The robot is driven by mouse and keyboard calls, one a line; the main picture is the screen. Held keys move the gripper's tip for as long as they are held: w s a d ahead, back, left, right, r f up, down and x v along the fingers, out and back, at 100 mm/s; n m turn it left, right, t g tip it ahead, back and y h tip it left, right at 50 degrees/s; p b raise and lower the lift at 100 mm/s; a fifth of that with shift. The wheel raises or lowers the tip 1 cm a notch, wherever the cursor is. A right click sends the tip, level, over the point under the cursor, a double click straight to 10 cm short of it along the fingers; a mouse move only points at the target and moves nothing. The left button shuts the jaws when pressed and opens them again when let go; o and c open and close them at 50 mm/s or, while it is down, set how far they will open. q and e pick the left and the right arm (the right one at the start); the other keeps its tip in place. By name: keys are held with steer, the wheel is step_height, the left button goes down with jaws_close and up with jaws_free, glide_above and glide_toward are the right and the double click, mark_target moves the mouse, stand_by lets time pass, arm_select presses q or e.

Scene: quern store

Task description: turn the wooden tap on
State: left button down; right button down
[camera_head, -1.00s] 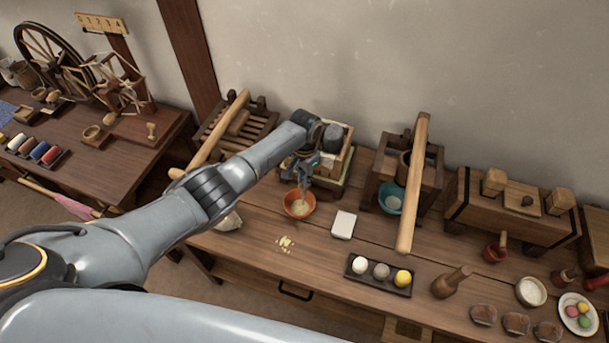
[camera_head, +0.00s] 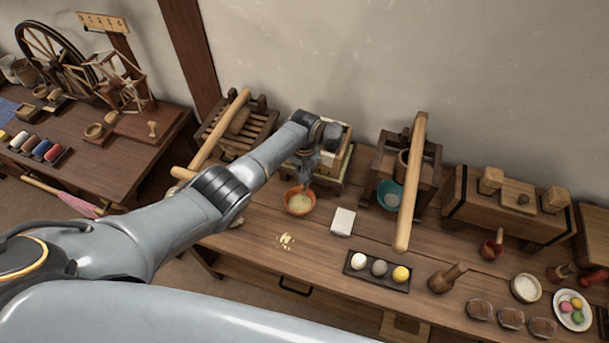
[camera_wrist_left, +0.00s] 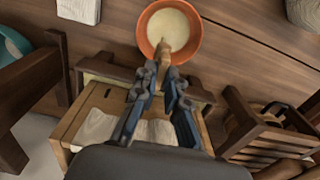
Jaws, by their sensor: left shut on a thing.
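The wooden tap (camera_wrist_left: 163,52) is a small tan spout at the front of a wooden box (camera_wrist_left: 72,132), seen in the left wrist view just over the rim of an orange bowl (camera_wrist_left: 178,24). The bowl holds a cream-coloured liquid and also shows in the head view (camera_head: 299,201). My left gripper (camera_wrist_left: 164,75) has its two fingers closed on the tap, one on each side. In the head view the gripper (camera_head: 306,180) is just behind the bowl, and my wrist hides most of the box and tap. My right gripper is not in view.
A white block (camera_head: 342,221) stands right of the bowl, and a wooden press with a long lever (camera_head: 412,185) beyond it. A slatted rack (camera_head: 240,135) is to the left. A tray of balls (camera_head: 378,271) lies near the front edge. Crumbs (camera_head: 286,240) lie before the bowl.

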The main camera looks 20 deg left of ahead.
arm_select(q)
steer(key=shift+w, duration=0.1)
steer(key=c, duration=1.4)
jaws_free()
step_height(320, 180, up, 12)
